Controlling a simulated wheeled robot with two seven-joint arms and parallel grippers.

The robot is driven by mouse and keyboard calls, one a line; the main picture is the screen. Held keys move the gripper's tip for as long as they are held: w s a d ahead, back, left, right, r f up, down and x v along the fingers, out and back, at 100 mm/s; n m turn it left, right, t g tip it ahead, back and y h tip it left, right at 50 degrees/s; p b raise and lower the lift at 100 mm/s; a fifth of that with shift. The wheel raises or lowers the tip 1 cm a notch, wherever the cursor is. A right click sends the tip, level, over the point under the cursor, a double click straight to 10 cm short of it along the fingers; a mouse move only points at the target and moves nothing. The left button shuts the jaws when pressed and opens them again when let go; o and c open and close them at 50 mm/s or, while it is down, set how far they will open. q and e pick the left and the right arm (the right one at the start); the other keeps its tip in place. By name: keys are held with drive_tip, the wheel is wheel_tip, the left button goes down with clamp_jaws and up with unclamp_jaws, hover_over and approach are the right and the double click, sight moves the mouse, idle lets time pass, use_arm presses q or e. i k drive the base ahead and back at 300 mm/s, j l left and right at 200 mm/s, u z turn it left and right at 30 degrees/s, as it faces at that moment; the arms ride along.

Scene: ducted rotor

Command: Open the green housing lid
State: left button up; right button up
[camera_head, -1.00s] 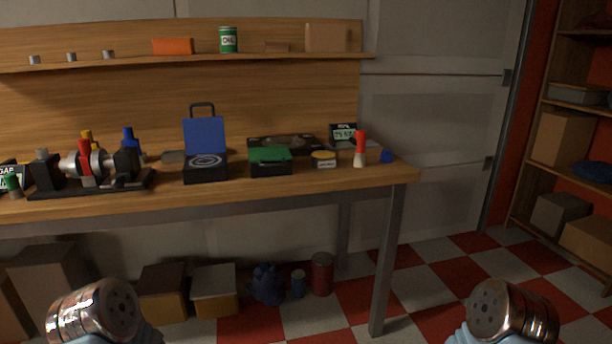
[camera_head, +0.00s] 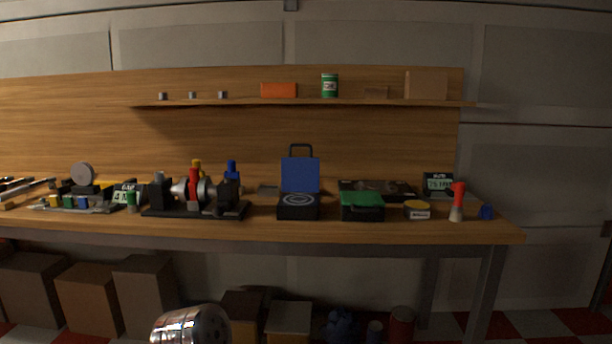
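The green housing lid (camera_head: 362,199) lies closed on a small black box (camera_head: 362,213) on the right half of the workbench. The box stands between a black case with a raised blue lid (camera_head: 299,175) and a round yellow-topped tin (camera_head: 417,209). One metallic part of my own arm shows at the bottom edge, well below and in front of the bench. Neither gripper's fingers are in view.
The workbench (camera_head: 430,233) carries a rotor fixture (camera_head: 195,195) left of the cases. A red-topped bottle (camera_head: 457,202) and a blue piece (camera_head: 486,212) stand right of the tin. A shelf (camera_head: 300,102) runs above. Boxes stand on the floor underneath.

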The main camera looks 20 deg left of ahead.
sight(366, 198)
drive_tip(key=j, duration=1.8)
